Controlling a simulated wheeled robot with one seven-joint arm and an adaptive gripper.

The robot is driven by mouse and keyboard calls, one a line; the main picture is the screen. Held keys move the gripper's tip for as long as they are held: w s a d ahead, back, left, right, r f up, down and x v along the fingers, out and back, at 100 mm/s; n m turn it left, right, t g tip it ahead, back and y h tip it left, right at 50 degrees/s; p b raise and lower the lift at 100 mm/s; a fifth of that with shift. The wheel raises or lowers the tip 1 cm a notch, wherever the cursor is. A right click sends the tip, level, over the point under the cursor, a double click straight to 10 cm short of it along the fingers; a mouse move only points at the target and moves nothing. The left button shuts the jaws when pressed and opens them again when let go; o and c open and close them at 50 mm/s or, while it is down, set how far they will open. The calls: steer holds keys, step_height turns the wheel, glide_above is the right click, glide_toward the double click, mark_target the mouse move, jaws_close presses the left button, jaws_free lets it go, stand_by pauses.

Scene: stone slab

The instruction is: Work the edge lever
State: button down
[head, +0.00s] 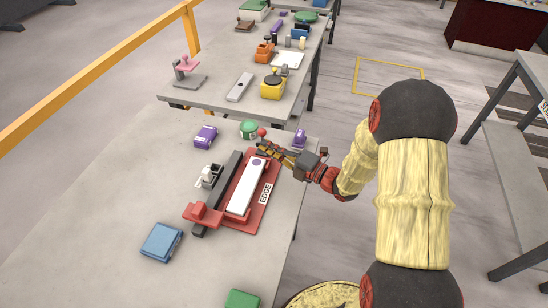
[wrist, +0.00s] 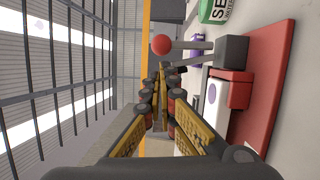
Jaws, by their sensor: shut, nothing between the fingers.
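The edge lever device has a red base (head: 255,208) marked EDGE, with a long white block on it, on the grey table. The lever's red ball knob (head: 261,132) shows at the base's far end. In the wrist view the red knob (wrist: 161,44) sits on a grey rod (wrist: 192,45) that runs to a dark block (wrist: 231,51) over the red base (wrist: 268,85). My gripper (head: 263,146) is at the far end of the base, close to the knob. In the wrist view my gripper's fingertips (wrist: 164,68) are together and empty beside the knob; contact cannot be told.
A purple box (head: 206,136), a green round item (head: 248,129) and a small purple item (head: 299,139) stand near the lever. A dark bar with a small white-topped part (head: 209,174) lies left of the base. A blue box (head: 161,242) is nearer. The table's right edge is close.

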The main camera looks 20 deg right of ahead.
steer(key=shift+w, duration=0.5)
steer(key=shift+r, duration=0.15)
steer(key=shift+d+r+p, duration=0.1)
steer(key=shift+p, duration=0.45)
steer(key=shift+w+m, duration=0.15)
steer(key=shift+m, duration=0.15)
steer(key=shift+w+d+r+m+g+p, duration=0.25)
steer(key=shift+m+p, duration=0.2)
steer(key=shift+p, duration=1.15)
steer(key=shift+w+d+r+m+g+p, duration=0.1)
steer(key=shift+w+d+m+p, duration=0.25)
steer(key=shift+p, duration=1.2)
steer(key=w+d+f+m+g+p, duration=0.2)
steer(key=w+d+m+p, duration=0.3)
steer(key=p, duration=1)
steer(key=shift+w+m+h, duration=0.3)
steer(key=shift+w+m, duration=0.2)
steer(key=shift+w, duration=0.55)
